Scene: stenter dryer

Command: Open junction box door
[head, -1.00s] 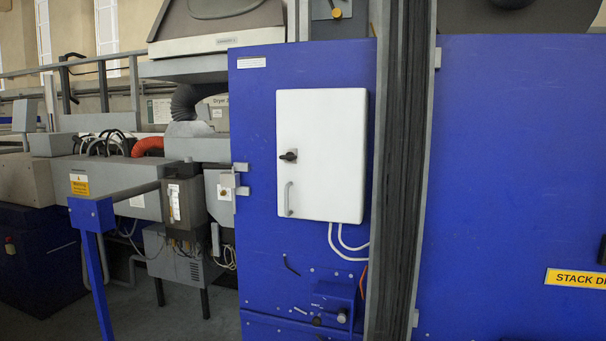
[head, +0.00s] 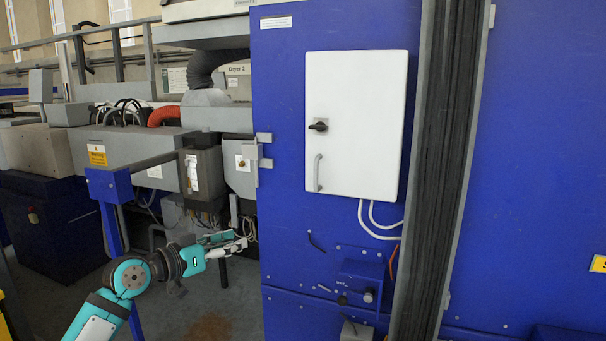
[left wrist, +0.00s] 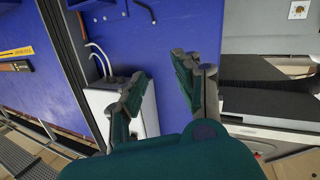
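The junction box (head: 362,110) is white and fixed on a blue cabinet. Its door is shut. A black rotary knob (head: 318,126) and a grey handle (head: 318,173) are on the door's left side. The white box also shows in the left wrist view (left wrist: 148,112), partly hidden by a finger. My left gripper (head: 240,242) is below and to the left of the box in the head view, apart from it and pointing right. In the left wrist view its two fingers (left wrist: 157,74) are spread with nothing between them. My right gripper is not in view.
The blue cabinet (head: 280,90) has a small blue unit (head: 360,280) and white cables (head: 375,220) below the box. A dark vertical cable track (head: 440,150) stands to the right. Grey machinery and a blue post (head: 108,190) are at left. Some floor is clear near my left arm.

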